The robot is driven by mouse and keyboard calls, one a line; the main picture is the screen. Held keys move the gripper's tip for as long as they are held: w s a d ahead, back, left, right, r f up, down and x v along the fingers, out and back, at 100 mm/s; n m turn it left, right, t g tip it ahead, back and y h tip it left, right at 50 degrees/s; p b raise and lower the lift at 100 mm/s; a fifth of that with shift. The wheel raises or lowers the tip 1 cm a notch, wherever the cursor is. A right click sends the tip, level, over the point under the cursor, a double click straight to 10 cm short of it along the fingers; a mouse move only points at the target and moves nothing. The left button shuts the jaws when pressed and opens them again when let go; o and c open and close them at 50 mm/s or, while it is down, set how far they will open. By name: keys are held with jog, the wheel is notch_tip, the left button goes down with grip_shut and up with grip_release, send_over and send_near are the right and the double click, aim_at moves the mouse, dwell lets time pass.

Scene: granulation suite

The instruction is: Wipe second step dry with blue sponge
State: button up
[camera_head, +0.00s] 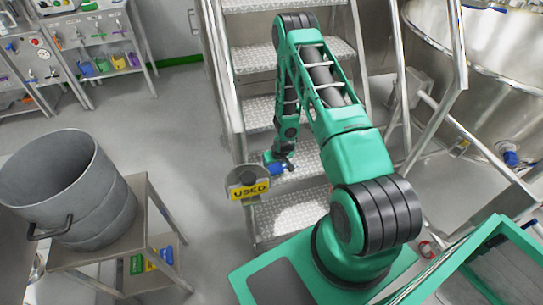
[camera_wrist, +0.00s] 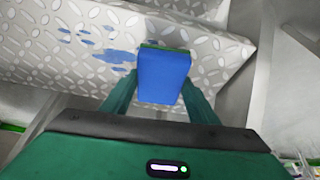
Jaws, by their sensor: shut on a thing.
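My gripper (camera_head: 283,158) is shut on a blue sponge (camera_head: 275,168), low over the metal stairs near their left side. In the wrist view the sponge (camera_wrist: 164,75) sits between the two green fingers of my gripper (camera_wrist: 160,92). Behind it is a patterned metal tread, which I take to be the second step (camera_head: 308,166). Blue wet patches (camera_wrist: 118,56) lie on that tread, left of the sponge and partly behind it. I cannot tell whether the sponge touches the tread. My arm hides part of the stairs in the head view.
A yellow "USED" sign (camera_head: 249,189) stands at the stairs' left side, close to my gripper. Metal handrails (camera_head: 222,75) flank the stairs. A large steel bucket (camera_head: 65,190) stands on a cart at left. A big steel vessel (camera_head: 490,60) is at right. Floor at left is open.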

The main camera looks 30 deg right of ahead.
jog(key=shift+d+r, duration=0.15)
jog(key=shift+r, duration=3.3)
jog(key=shift+s+f, duration=0.1)
jog(key=shift+s, duration=0.1)
